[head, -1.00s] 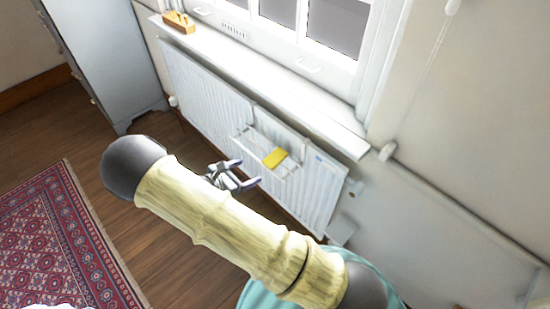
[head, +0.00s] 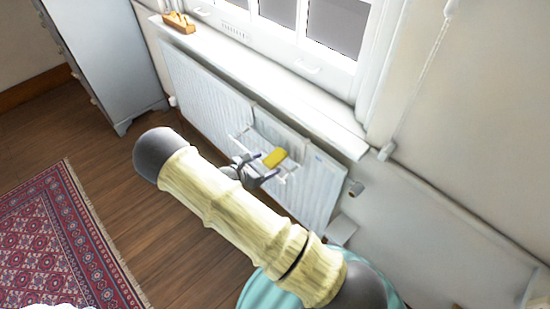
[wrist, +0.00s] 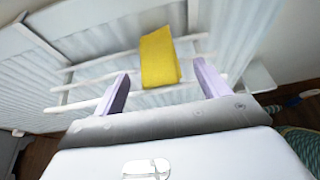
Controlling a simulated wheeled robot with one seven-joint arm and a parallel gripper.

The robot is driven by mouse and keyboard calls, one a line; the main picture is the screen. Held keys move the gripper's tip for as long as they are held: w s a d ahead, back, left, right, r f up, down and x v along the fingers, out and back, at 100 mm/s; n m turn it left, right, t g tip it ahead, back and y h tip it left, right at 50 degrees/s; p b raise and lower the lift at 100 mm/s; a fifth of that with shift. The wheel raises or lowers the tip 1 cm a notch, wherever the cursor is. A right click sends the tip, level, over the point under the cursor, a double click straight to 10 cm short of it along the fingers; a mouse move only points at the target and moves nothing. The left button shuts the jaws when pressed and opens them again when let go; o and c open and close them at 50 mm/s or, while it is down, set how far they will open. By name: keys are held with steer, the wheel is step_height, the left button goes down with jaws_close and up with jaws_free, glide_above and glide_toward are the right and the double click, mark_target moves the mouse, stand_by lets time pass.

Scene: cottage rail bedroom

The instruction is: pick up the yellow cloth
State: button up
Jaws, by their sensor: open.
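The yellow cloth (head: 274,158) hangs folded over the bars of a white rail airer (head: 291,169) on the front of the radiator. In the wrist view the cloth (wrist: 159,57) lies ahead of my gripper, between the lines of its two fingers. My gripper (head: 259,168) is open and empty, close to the near side of the rail. In the wrist view the fingers (wrist: 162,88) are spread on either side of the cloth's lower end. I cannot tell whether they touch it.
The white radiator (head: 205,92) stands under a window sill (head: 270,84) with a wooden object (head: 179,22) at its left end. A grey cabinet (head: 105,55) stands left. A red patterned rug (head: 62,245) lies on the floor. A pipe runs along the right wall.

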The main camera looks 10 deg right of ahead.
mark_target(275, 158)
steer(key=x, duration=0.2)
steer(key=shift+w+d+f, duration=0.2)
steer(key=shift+w+d, duration=0.05)
steer(key=shift+d, duration=0.05)
steer(key=shift+c, duration=0.2)
steer(key=c, duration=1)
